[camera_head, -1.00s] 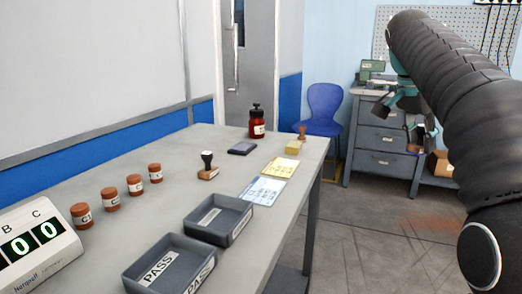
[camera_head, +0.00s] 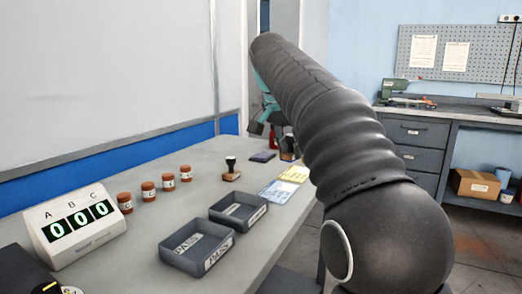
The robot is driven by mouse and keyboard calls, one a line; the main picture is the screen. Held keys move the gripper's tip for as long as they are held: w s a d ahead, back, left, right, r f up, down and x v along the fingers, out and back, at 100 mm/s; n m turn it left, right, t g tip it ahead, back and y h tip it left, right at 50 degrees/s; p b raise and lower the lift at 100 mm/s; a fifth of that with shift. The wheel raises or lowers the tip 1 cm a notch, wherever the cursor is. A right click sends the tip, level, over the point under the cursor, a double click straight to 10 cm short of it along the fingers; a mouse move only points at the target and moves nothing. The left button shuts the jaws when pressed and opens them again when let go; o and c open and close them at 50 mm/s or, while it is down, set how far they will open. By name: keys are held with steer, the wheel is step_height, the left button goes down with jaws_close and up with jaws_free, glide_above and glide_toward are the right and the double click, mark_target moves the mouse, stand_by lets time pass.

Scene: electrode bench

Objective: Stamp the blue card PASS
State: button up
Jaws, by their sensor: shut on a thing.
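My gripper (camera_head: 277,136) is over the far part of the bench, beyond the card, and is shut on a small dark and brown thing (camera_head: 288,147). That thing is too small and too covered to name surely. A stamp with a black knob and wooden base (camera_head: 231,170) stands upright left of the card. A dark ink pad (camera_head: 263,156) lies just beyond it. The front tray (camera_head: 226,254) carries PASS labels.
A yellow card (camera_head: 294,174) lies just beyond the blue one. A second grey tray (camera_head: 260,216) stands behind the PASS tray; its label is not readable. Several brown jars (camera_head: 148,191) and a counter reading 000 (camera_head: 84,249) stand on the left. My arm hides the bench's far right.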

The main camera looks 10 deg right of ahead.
mark_target(287, 159)
steer(key=shift+s+a+f+n+t, duration=0.1)
steer(key=shift+n+t, duration=0.2)
steer(key=shift+n, duration=0.3)
steer(key=shift+f+n, duration=0.25)
steer(key=shift+n, duration=0.15)
steer(key=shift+a+f, duration=0.15)
steer(key=shift+f, duration=1.65)
steer(key=shift+f+b, duration=0.9)
steer(key=shift+f, duration=0.15)
steer(key=shift+f+b, duration=0.35)
steer(key=shift+f, duration=0.2)
step_height(287, 159, up, 3)
steer(key=p, duration=0.2)
steer(key=shift+p, duration=0.4)
steer(key=shift+r, duration=2.05)
